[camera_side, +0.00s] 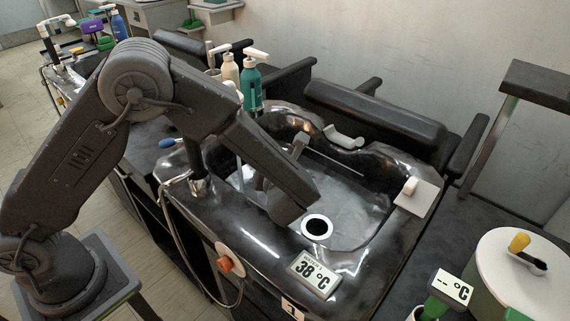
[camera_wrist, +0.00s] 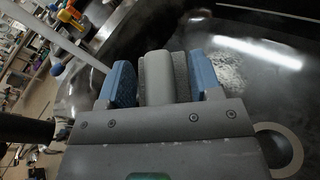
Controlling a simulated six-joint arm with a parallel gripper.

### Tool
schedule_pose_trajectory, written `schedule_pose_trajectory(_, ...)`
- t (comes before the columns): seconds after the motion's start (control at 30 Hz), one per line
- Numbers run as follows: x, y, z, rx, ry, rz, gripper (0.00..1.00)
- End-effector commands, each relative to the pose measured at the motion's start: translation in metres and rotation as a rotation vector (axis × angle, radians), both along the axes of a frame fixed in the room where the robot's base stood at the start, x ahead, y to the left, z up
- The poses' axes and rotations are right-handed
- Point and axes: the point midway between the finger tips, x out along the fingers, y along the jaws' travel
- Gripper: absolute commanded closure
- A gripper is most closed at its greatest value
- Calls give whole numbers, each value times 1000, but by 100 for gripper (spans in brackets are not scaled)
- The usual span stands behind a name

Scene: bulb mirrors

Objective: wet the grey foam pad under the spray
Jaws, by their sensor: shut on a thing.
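The grey foam pad (camera_wrist: 181,76) is between the blue finger pads of my gripper (camera_wrist: 160,82) in the wrist view. A smoother, lighter grey part shows beside its rough dark grey face. My gripper is shut on it, over the black basin (camera_side: 376,205). In the side view my arm hides the fingertips and the pad. A pale straight stream, apparently the spray (camera_wrist: 62,40), runs in the wrist view from upper left toward the left finger. It appears beside the pad; I cannot tell whether it touches it. A whitish splashed patch shows on the basin floor to the right.
A white-rimmed drain (camera_side: 317,228) lies in the basin, near the 38 °C display (camera_side: 313,273). Pump bottles (camera_side: 250,84) stand behind. A white block (camera_side: 411,190) sits on the right rim. A round white-topped stand (camera_side: 520,262) is at right.

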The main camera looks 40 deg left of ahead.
Motion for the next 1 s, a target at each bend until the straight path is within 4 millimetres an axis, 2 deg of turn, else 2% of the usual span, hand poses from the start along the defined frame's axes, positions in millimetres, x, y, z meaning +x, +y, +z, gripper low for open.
schedule_pose_trajectory(0.6, -14, 57, 0, 0, 1, 1, 64)
schedule_pose_trajectory(1.0, -18, 71, 0, -1, -1, 0, 64)
